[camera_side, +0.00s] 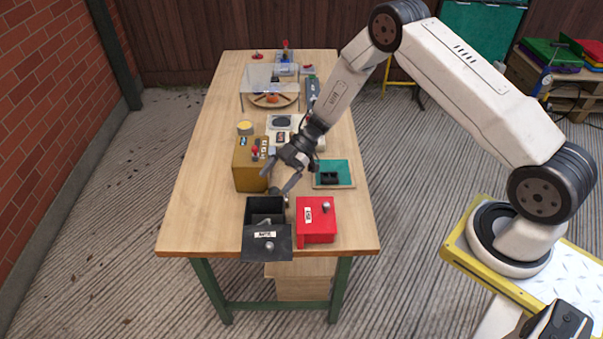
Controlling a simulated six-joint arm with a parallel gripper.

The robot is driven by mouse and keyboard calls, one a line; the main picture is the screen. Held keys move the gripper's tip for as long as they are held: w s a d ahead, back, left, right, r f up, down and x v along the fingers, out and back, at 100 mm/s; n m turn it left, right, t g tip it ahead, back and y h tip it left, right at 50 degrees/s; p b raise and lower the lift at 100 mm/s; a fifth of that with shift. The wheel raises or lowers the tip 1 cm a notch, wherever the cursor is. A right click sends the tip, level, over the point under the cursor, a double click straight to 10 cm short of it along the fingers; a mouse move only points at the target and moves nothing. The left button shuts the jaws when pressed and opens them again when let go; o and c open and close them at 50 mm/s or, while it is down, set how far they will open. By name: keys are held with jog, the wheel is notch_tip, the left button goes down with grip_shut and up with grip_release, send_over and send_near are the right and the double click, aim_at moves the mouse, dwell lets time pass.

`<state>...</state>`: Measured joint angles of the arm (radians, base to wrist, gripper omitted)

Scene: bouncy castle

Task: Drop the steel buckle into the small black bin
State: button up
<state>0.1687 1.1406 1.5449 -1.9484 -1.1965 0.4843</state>
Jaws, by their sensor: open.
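The small black bin (251,213) stands open near the front edge of the table. Its black lid or front panel (255,250), with a white label and a knob, tilts out toward the camera. A small greyish shape shows inside the bin; I cannot tell whether it is the steel buckle. The buckle cannot be made out clearly anywhere else. My gripper (281,190) is open just above and behind the bin's right rear side, pointing down. I see nothing clearly held between its fingers.
A red box (316,230) with a knob stands close to the right of the bin. A mustard control box (246,178) is behind it. A green tray (333,183) with a black item lies right. A clear-topped stand (262,76) is farther back. The table's left front is clear.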

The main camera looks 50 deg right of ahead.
jog(key=shift+v, duration=2.95)
jog(key=w+d+r+m+t+h, duration=0.1)
jog(key=w+r+m+t+h, duration=0.1)
jog(key=r+m+t+h, duration=0.3)
jog(key=w+d+r+m+t+h, duration=0.2)
jog(key=r+m+t+h, duration=0.2)
jog(key=r+m, duration=0.15)
jog(key=s+r+m+g+h, duration=0.1)
jog(key=s+m+g+h, duration=0.2)
jog(key=s, duration=2)
jog(key=m+g, duration=0.3)
jog(key=m, duration=0.1)
jog(key=shift+a+r, duration=0.15)
jog(key=shift+a, duration=0.2)
